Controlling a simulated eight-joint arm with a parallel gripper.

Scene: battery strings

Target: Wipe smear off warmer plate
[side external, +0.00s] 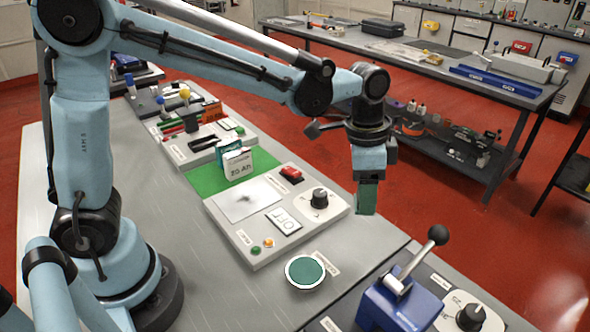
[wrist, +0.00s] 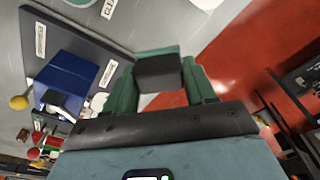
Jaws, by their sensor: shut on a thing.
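The warmer plate (side external: 232,208) is a pale square on a white control unit with a red switch, a dial and an "OFF" sign. A small dark smear (side external: 246,197) shows on it. My gripper (side external: 366,203) points down, well to the right of the plate and raised above the bench edge. In the wrist view, its green fingers are shut on a dark block (wrist: 158,73) with a green strip at its far side. I cannot tell whether this is a wiping pad. The block's underside is hidden.
A round dish with a green face (side external: 305,271) lies in front of the unit. A labelled box (side external: 238,164) stands on a green mat (side external: 207,180) behind the plate. A blue lever device (side external: 400,300) is at front right. The red floor shows beyond the bench edge.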

